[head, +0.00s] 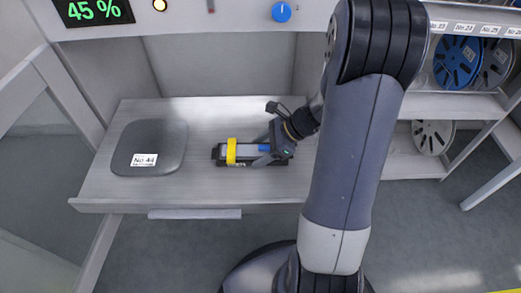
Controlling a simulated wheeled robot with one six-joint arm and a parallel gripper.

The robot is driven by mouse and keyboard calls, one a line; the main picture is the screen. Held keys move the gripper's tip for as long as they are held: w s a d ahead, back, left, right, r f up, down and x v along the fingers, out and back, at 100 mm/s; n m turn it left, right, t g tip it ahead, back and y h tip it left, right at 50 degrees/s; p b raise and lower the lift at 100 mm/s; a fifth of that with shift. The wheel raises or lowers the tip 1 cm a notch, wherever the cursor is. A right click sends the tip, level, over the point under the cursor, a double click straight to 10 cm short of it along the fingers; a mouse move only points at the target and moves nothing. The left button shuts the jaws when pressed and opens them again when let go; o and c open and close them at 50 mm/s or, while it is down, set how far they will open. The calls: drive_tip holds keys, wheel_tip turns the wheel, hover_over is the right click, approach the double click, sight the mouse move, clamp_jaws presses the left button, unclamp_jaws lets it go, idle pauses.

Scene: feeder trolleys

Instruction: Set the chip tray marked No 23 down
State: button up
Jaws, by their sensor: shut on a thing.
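A dark, long chip tray (221,154) with a yellow band around it is at the middle of the grey shelf (200,194). My gripper (266,152) is shut on the tray near its right part. The tray looks level and at or just above the shelf; I cannot tell whether it touches. A small label is on its front side, too small to read, so its number cannot be told. The gripper hides part of the tray's right end.
A grey rounded pad (151,140) labelled No 44 lies on the shelf to the left. Shelf room is free behind and in front of the tray. A rack at right holds a blue reel (457,62) and grey reels (433,136). A panel with a 45 % display (93,11) is above.

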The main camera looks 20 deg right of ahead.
drive_tip(key=shift+f, duration=0.2)
drive_tip(key=o, duration=1.1)
drive_tip(key=shift+r, duration=0.1)
drive_tip(key=shift+r, duration=0.25)
drive_tip(key=p+v, duration=0.3)
drive_tip(key=v, duration=0.9)
drive_tip(key=shift+f+p, duration=0.1)
drive_tip(key=shift+p, duration=0.3)
